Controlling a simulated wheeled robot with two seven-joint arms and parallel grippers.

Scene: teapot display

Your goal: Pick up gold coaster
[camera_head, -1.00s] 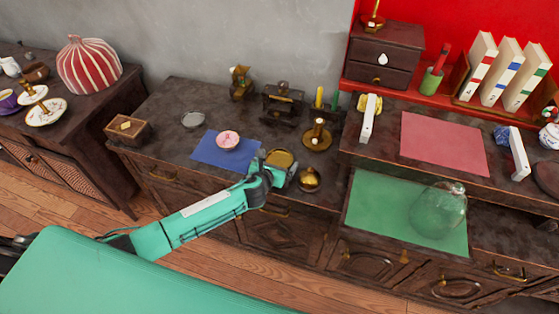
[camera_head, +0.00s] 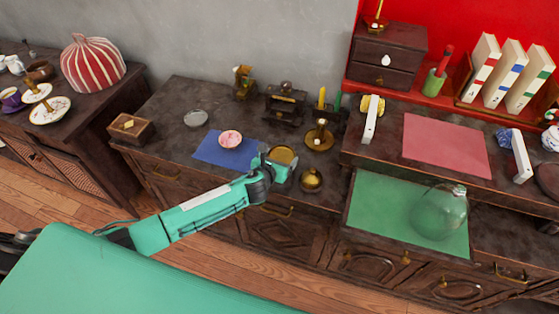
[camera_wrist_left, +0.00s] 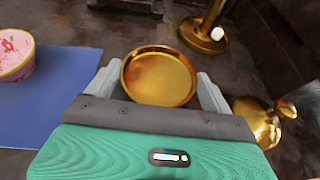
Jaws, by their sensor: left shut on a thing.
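The gold coaster (camera_head: 283,156) is a round, shallow dish with a raised rim. It also shows in the left wrist view (camera_wrist_left: 158,78), level between the two pale fingers. My left gripper (camera_head: 282,163) is shut on the gold coaster, with one finger on each side of it. I cannot tell whether the coaster touches the dark cabinet top. My right gripper is in neither view.
A gold pot (camera_head: 311,179) stands close to the right of my left gripper, and a brass candle holder (camera_head: 319,141) behind it. A pink flowered bowl (camera_head: 230,139) sits on a blue mat (camera_head: 211,151) to the left. A green mat (camera_head: 377,208) lies right with a glass jar (camera_head: 440,211).

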